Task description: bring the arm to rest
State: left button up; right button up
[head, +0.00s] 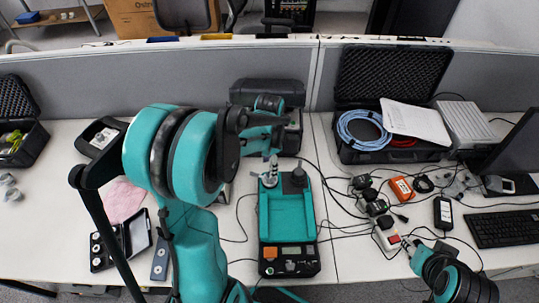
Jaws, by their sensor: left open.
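My left arm, teal and black, rises in the middle left of the head view. Its gripper (272,131) is over the back end of the teal and black calibration device (287,220), open, with its fingers partly hidden by its own links. A small silver sensor (269,174) stands upright on the device just below this gripper in the picture; I cannot tell whether they touch. A black knob (297,178) is beside the sensor. My right arm shows at the lower right; its gripper (412,246) is small, and its jaw state is unclear.
An open black case (385,80) with a blue cable (362,130) stands behind, right of the device. Adapters (388,233), loose cables and a keyboard (502,229) crowd the right. An open small case (138,233) lies at left. A grey partition (180,78) closes the back.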

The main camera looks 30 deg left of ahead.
pick_arm(q)
notch_tip(320, 180, up, 6)
dwell(0.4)
jog(key=s+d+r+n+t, duration=0.4)
jog(key=s+d+n+t, duration=0.3)
jog(key=s+d, duration=0.3)
jog(key=shift+s+d+r+n+b, duration=0.25)
jog(key=shift+s+d+n+b, duration=0.1)
jog(key=shift+s, duration=0.1)
jog(key=shift+a, duration=0.1)
dwell(1.1)
